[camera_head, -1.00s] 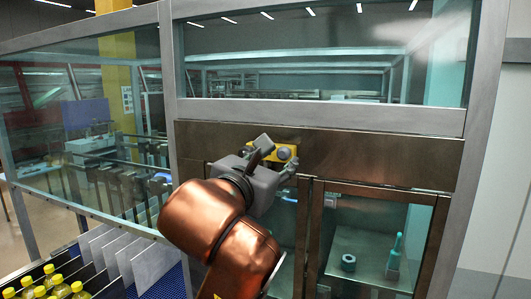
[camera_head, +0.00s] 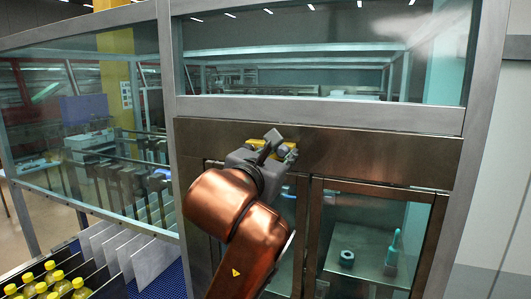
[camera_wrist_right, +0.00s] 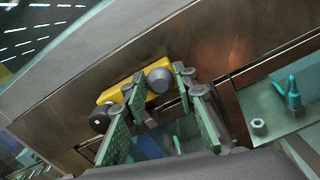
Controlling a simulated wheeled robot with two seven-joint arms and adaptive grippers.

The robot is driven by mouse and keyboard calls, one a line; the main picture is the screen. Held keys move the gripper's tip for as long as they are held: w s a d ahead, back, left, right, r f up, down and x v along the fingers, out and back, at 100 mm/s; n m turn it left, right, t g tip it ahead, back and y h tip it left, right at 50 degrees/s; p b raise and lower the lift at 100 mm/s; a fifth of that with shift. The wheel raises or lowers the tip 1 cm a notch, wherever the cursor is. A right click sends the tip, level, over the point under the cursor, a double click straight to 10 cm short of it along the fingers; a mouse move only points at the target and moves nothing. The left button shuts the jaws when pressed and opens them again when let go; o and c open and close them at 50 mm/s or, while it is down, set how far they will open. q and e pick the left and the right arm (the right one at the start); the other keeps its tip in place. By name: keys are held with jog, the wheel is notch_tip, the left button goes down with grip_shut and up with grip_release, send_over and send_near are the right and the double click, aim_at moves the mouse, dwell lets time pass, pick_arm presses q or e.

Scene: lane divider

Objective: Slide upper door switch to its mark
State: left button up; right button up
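The yellow door switch (camera_head: 290,146) is on the brown metal band above the glass doors, partly hidden behind my right gripper (camera_head: 275,145). In the right wrist view the switch (camera_wrist_right: 133,92) has a long yellow body with a round grey knob (camera_wrist_right: 158,80) at its right end and a dark round knob (camera_wrist_right: 98,119) at its left. My right gripper (camera_wrist_right: 162,92) is open. Its fingers stand apart with the grey knob between or just beyond their tips; I cannot tell whether they touch it. No mark for the switch can be made out. My left gripper is not in view.
Glass doors (camera_head: 372,235) in brown frames hang below the band. Yellow-capped bottles (camera_head: 62,285) and pale divider plates (camera_head: 150,262) stand at lower left.

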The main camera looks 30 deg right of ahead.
grip_shut()
jog(key=shift+w+a, duration=0.3)
jog(key=shift+w, duration=0.1)
dwell(0.5)
jog(key=o, duration=0.5)
grip_release()
